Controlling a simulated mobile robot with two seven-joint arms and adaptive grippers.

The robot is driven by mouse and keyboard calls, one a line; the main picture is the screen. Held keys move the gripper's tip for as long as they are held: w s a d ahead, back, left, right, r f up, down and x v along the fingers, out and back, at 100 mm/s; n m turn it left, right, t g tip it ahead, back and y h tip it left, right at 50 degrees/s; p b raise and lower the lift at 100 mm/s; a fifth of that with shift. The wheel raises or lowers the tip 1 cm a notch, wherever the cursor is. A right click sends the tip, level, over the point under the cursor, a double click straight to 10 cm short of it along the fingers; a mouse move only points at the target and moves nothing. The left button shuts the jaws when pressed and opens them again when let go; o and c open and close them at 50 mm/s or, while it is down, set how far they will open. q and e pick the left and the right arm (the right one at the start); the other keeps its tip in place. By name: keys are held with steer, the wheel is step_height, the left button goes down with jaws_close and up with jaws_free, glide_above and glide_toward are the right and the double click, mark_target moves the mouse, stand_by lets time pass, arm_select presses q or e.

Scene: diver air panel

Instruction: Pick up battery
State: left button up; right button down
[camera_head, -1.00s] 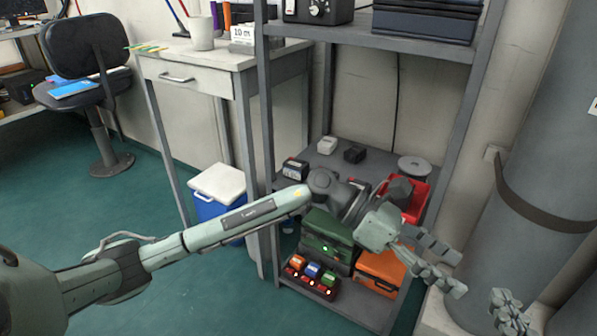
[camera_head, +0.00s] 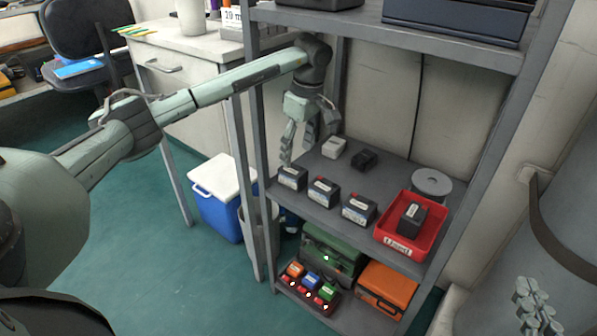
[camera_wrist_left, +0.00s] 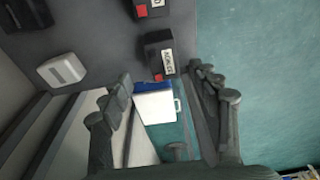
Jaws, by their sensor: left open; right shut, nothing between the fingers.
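Three dark batteries with white labels and red corners stand in a row along the shelf's front: left (camera_head: 292,178), middle (camera_head: 323,191) and right (camera_head: 358,208). Another dark labelled block (camera_head: 411,218) lies in the red bin. My left gripper (camera_head: 306,146) is open and empty, fingers pointing down, just above and behind the left battery. In the left wrist view, a labelled battery (camera_wrist_left: 158,56) lies just beyond the open fingers (camera_wrist_left: 165,92), not between them; a second battery (camera_wrist_left: 149,8) is at the top edge. My right gripper (camera_head: 538,308) is shut and empty at lower right, away from the shelf.
A white block (camera_head: 333,147) and a black block (camera_head: 363,159) sit behind the row. The red bin (camera_head: 398,246) and a grey disc (camera_head: 432,183) are to the right. Below are a green case (camera_head: 330,252), an orange case (camera_head: 386,287) and a charger. Shelf posts and the upper shelf enclose the space.

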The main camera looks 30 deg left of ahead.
mark_target(293, 169)
arm_select(q)
steer(key=f, duration=0.4)
steer(key=a+f, duration=0.1)
steer(key=f, duration=0.1)
steer(key=shift+s+b, duration=0.25)
steer(key=shift+b, duration=0.05)
steer(key=shift+a+f, duration=0.1)
steer(key=shift+f, duration=0.2)
arm_select(e)
steer(key=r, duration=0.1)
steer(key=a+r+t, duration=0.1)
steer(key=r+y, duration=0.1)
steer(key=shift+s+a+r+t, duration=0.15)
steer(key=shift+a+r+t, duration=0.1)
steer(key=shift+a+t, duration=0.15)
arm_select(q)
steer(key=shift+w, duration=0.1)
jaws_close()
